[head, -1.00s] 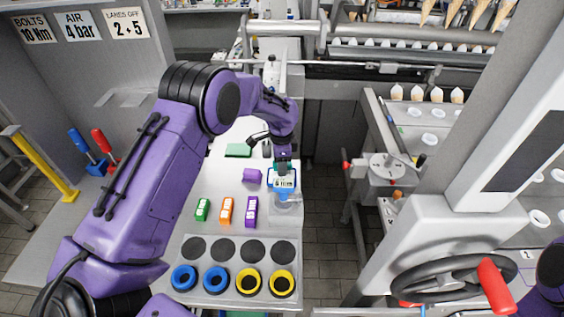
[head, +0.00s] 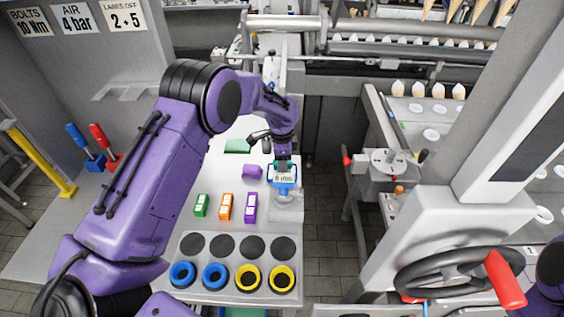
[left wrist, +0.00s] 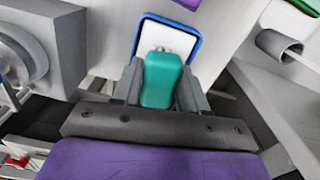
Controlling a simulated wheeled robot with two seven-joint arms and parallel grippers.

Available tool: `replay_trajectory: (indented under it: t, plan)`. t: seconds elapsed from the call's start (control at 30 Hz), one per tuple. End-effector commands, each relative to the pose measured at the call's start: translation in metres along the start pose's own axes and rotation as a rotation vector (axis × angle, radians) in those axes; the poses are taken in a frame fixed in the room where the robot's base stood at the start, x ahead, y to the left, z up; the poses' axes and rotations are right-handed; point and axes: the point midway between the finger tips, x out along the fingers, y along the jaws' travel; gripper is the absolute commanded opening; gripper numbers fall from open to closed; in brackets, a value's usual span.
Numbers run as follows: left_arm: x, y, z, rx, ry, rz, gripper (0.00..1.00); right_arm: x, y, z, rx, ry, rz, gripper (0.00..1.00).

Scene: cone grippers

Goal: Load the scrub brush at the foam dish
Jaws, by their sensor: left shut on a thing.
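My left gripper (head: 282,159) is shut on the teal handle of the scrub brush (left wrist: 162,80), which points away from the wrist in the left wrist view. Just past the handle's far end lies a blue-rimmed dish (left wrist: 140,37) with a white inside, which looks like the foam dish. It also shows in the head view below the gripper, with its blue rim (head: 272,181) and a small white label. The brush head is mostly hidden, and I cannot tell whether it touches the dish. My right gripper is not in view.
Green, orange (head: 225,207) and purple blocks stand left of the dish on the white table. In front is a grey panel (head: 235,260) with dark discs and blue and yellow rings. A machine with a handwheel (head: 455,268) stands at the right.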

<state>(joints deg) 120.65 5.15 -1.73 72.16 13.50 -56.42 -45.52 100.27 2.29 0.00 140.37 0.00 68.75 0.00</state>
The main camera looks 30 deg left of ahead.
Motion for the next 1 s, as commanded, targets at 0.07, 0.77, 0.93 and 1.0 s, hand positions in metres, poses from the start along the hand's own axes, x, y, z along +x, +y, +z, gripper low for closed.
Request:
replay_trajectory:
  t: [0.07, 0.77, 0.93, 1.0]
  plan:
    - [0.0014, -0.0001, 0.0000, 0.000, 0.000, 0.000, 0.18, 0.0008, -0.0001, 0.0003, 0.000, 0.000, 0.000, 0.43]
    - [0.0079, -0.0001, -0.0001, 0.000, 0.000, 0.000, 0.18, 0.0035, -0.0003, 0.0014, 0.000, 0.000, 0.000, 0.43]
    - [0.0078, -0.0001, 0.0000, 0.000, 0.000, 0.000, 0.18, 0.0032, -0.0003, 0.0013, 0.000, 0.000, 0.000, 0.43]
    - [0.0078, -0.0001, 0.0001, 0.000, 0.000, 0.000, 0.18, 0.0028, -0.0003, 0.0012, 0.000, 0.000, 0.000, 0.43]
